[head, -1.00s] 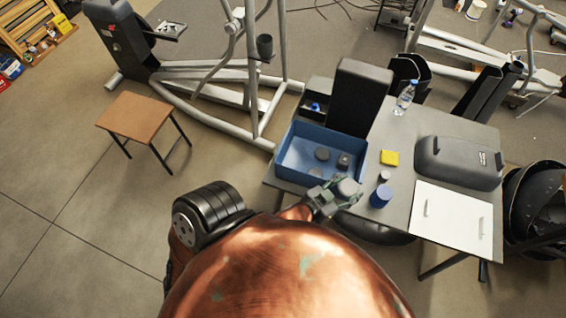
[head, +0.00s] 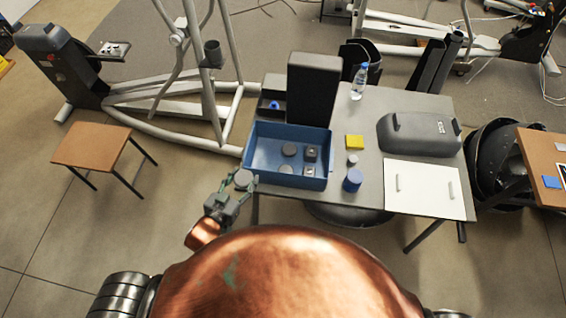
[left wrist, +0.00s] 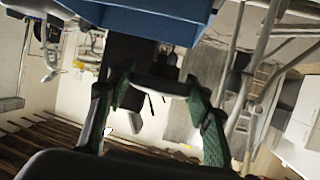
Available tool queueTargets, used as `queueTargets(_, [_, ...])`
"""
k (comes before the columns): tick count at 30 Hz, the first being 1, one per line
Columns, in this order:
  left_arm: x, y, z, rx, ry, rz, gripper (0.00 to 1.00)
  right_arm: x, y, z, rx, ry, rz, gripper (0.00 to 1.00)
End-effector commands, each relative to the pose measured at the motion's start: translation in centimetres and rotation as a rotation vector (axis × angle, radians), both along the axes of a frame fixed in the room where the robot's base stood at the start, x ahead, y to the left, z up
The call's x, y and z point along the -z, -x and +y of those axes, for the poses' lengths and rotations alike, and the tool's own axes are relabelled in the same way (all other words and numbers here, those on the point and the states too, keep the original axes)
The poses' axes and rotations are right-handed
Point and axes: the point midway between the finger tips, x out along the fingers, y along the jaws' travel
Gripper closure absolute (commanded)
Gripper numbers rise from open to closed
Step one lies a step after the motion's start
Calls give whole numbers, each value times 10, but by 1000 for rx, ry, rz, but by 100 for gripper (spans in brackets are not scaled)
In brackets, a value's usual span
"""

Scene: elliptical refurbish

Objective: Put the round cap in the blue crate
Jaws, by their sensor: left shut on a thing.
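The blue crate (head: 262,181) stands at the left end of the grey table in the head view. Its wall also fills the top of the left wrist view (left wrist: 150,20). My left gripper (head: 240,184) is just outside the crate's front left corner, shut on the grey round cap (head: 243,178). In the left wrist view the cap (left wrist: 168,84) sits edge-on between the green-sided fingers of the gripper (left wrist: 160,92). Several small grey and dark parts lie in the crate, among them a round disc (head: 289,150). My right gripper is not in view.
A blue cylinder (head: 352,181), a small grey cylinder (head: 352,160), a yellow block (head: 355,142) and a bottle (head: 359,82) stand right of the crate. A tall dark box (head: 314,95) rises behind it. A white panel (head: 425,189) lies on the right.

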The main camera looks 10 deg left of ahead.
Motion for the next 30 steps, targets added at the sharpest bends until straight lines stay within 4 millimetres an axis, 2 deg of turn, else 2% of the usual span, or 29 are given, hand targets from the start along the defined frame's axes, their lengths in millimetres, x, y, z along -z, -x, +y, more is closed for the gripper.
queueTargets(5, [16,-25,7,185,-13,-3,99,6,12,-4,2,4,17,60])
queueTargets(9, [17,-47,27,283,-17,6,99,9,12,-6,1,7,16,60])
queueTargets(15, [-1,-83,68,358,-24,22,99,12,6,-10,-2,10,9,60])
queueTargets(21, [-25,-108,98,375,-26,26,99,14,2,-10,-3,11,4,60])
queueTargets(26, [-31,-115,102,376,-21,26,99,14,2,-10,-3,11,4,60])
queueTargets(30, [-23,-119,81,376,-14,26,99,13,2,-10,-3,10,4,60])
